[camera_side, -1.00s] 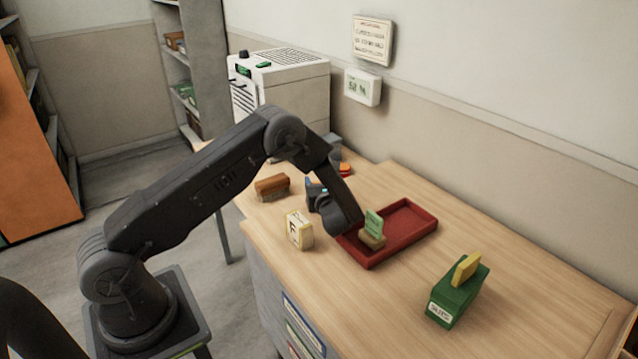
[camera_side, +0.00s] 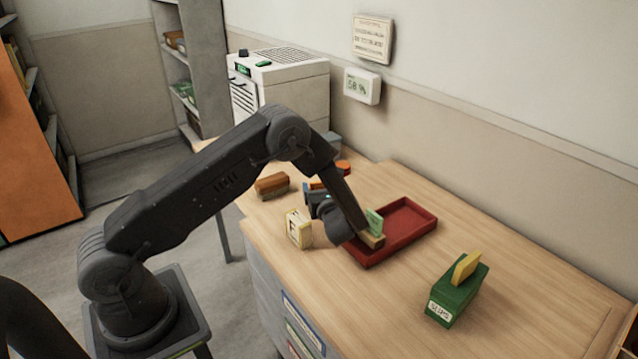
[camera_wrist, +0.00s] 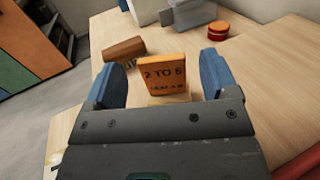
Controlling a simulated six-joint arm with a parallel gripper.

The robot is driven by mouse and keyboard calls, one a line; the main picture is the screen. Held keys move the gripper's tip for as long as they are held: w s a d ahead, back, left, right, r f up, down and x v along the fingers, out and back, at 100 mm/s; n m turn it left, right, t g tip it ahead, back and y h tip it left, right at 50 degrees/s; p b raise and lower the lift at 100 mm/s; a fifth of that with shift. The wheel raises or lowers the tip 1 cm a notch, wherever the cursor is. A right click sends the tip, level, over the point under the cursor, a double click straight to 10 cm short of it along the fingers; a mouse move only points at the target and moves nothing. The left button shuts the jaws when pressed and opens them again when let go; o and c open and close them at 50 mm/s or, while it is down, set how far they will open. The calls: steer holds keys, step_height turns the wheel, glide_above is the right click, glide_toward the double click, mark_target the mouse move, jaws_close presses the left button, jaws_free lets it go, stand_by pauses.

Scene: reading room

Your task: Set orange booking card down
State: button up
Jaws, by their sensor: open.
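The orange booking card (camera_wrist: 163,74), marked "2 TO 5", stands upright in the wrist view. A pale wooden piece (camera_wrist: 168,99) shows at its foot; whether it is the card's stand is partly hidden. My gripper (camera_wrist: 168,82) is open, with one blue finger on each side of the card and a visible gap at both sides. In the side view my gripper (camera_side: 318,200) is low over the desk, mostly hidden by my wrist. A strip of the orange card (camera_side: 315,184) shows just behind it.
A red tray (camera_side: 408,232) holds a green card (camera_side: 374,221) in a wooden holder, close to my wrist.

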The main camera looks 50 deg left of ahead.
steer(key=v, duration=0.3)
steer(key=shift+s+d, duration=0.1)
steer(key=shift+d, duration=0.25)
steer(key=shift+s+d+r, duration=0.15)
steer(key=shift+r, duration=0.05)
steer(key=s+d+r+n+g+h, duration=0.2)
steer(key=s+r+n+g+h, duration=0.45)
steer(key=s+r+n, duration=0.65)
steer(key=s+d+r+n+t+h, duration=0.2)
steer(key=s+d+r+n+h, duration=0.2)
steer(key=s+d, duration=0.3)
steer(key=s+d+r+n+t+h, duration=0.3)
steer(key=s+d+r+n+h, duration=0.2)
steer(key=s+d+h, duration=0.1)
steer(key=shift+s+d+r+n, duration=0.35)
steer(key=shift+s+d, duration=0.2)
steer(key=shift+s, duration=0.25)
